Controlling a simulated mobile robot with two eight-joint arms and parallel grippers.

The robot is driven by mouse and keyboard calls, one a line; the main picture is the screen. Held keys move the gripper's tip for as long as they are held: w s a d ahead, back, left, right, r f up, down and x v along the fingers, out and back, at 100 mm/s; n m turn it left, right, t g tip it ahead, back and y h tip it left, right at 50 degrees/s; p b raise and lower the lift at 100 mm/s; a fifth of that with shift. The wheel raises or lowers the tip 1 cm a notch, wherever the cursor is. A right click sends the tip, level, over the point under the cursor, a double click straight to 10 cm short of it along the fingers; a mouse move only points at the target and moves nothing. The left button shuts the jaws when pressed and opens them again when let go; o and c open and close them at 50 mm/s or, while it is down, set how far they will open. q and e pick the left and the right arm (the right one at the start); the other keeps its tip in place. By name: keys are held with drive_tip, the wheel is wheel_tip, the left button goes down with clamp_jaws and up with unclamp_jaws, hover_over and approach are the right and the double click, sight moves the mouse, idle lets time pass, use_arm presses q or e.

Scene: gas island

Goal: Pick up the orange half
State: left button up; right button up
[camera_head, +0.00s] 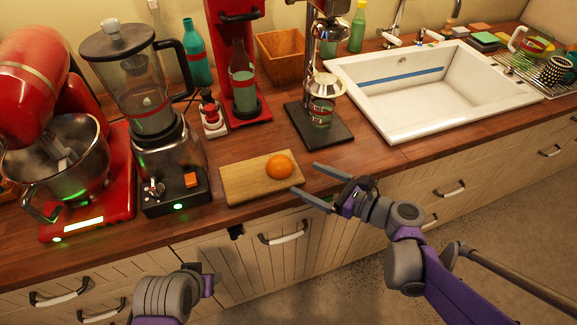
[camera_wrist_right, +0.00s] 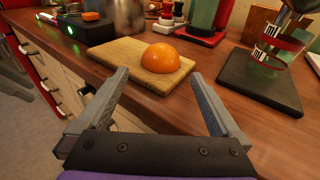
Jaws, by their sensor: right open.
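The orange half (camera_head: 279,166) lies dome up near the right end of a wooden cutting board (camera_head: 238,184) on the counter. It also shows in the right wrist view (camera_wrist_right: 161,58), on the board (camera_wrist_right: 120,60) beyond my fingertips. My right gripper (camera_head: 310,182) is open and empty just right of the board, its fingers pointing left towards the orange half without touching it. In the right wrist view the two fingers (camera_wrist_right: 162,82) are spread wide with the orange half ahead between them. My left arm shows at the bottom of the head view, but its gripper fingers cannot be made out.
A blender (camera_head: 150,110) and a red stand mixer (camera_head: 70,140) stand left of the board. A juicer-like press on a dark base (camera_head: 335,132) and a red machine (camera_head: 238,60) stand behind it. A white sink (camera_head: 430,95) is at the right. Bare counter lies right of the board.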

sight(289, 169)
drive_tip(key=x, duration=0.8)
drive_tip(key=shift+w+a, duration=0.2)
drive_tip(key=shift+w, duration=0.1)
drive_tip(key=c, duration=1.2)
